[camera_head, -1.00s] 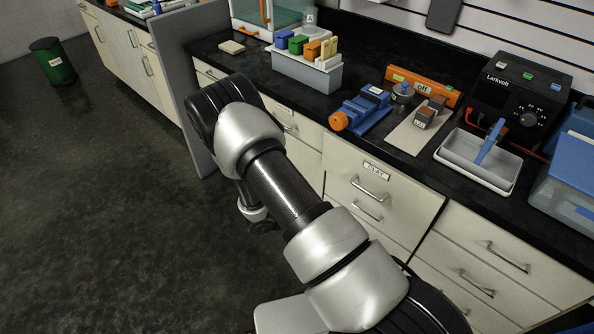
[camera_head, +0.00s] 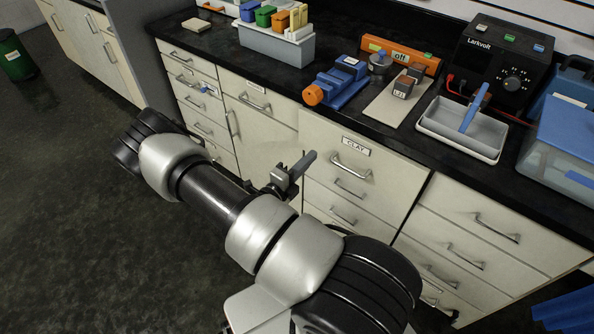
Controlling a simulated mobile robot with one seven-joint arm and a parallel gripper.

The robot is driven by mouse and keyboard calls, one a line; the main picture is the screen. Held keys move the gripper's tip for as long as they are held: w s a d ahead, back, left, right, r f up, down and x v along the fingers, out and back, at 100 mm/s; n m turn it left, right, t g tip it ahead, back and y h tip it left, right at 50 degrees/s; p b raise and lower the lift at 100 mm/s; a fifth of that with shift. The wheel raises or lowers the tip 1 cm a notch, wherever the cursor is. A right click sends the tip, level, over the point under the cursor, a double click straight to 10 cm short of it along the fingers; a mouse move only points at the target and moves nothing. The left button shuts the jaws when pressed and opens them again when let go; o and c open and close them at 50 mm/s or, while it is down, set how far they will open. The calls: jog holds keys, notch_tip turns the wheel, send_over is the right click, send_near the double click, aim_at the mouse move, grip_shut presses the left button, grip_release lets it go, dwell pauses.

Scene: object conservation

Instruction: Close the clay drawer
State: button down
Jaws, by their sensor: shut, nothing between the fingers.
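The clay drawer (camera_head: 385,165) is the pale top drawer under the counter, with a CLAY label and a metal bar handle (camera_head: 350,169). Its front seems to stand slightly proud of the fronts around it, but its inside is not visible and I cannot tell how far out it is. My gripper (camera_head: 309,159) is at the left of this drawer front, its dark fingers shut and empty, pointing up and right. It is left of the handle and apart from it. I cannot tell whether it touches the drawer front.
The black counter (camera_head: 335,125) above holds a blue vise (camera_head: 342,82), an orange level (camera_head: 400,55), a grey tray (camera_head: 462,130) and a black power supply (camera_head: 505,65). More drawers with bar handles lie below and on both sides. Open floor (camera_head: 70,220) is at left.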

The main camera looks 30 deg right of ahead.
aim_at(324, 143)
jog(key=shift+x, duration=2.35)
jog(key=b+x, duration=0.1)
jog(key=x, duration=0.3)
jog(key=shift+d, duration=0.25)
jog(key=shift+w+r, duration=0.1)
jog(key=shift+r, duration=0.05)
